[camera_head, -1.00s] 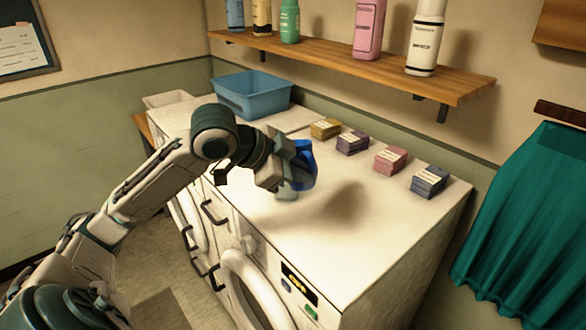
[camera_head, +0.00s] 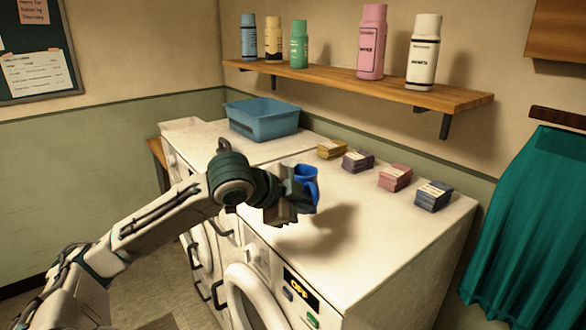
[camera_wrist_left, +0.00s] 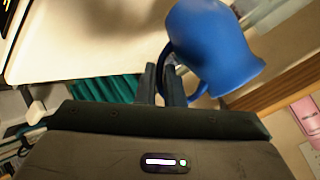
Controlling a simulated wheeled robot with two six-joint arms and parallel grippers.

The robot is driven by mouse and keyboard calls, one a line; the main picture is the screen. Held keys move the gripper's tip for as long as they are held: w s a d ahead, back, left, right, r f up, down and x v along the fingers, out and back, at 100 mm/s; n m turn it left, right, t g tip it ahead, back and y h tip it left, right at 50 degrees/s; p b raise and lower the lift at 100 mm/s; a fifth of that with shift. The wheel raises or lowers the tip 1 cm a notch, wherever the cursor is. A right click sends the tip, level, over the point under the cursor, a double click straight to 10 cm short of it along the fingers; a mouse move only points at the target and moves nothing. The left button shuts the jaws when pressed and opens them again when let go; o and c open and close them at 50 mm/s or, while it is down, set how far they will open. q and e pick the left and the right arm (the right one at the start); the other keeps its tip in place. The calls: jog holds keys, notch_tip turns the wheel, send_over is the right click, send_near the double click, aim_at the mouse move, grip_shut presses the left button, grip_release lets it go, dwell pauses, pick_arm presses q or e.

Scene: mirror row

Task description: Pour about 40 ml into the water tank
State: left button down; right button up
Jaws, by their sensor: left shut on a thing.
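A blue jug (camera_head: 308,178) is held above the white machine top, near its front edge. My left gripper (camera_head: 292,202) is shut on it, and its fingers partly hide the jug in the head view. In the left wrist view the jug (camera_wrist_left: 212,48) shows large, with its handle at the fingertips of the left gripper (camera_wrist_left: 170,82). I cannot see into the jug or tell its water level. I cannot make out a water tank in either view. My right gripper is not in view.
The washing machine (camera_head: 345,255) has a display reading OFF. Several small labelled stacks, such as the navy one (camera_head: 433,196), stand along the back edge. A blue basin (camera_head: 265,120) is at the back left. A wall shelf (camera_head: 380,88) holds bottles. The front right top is clear.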

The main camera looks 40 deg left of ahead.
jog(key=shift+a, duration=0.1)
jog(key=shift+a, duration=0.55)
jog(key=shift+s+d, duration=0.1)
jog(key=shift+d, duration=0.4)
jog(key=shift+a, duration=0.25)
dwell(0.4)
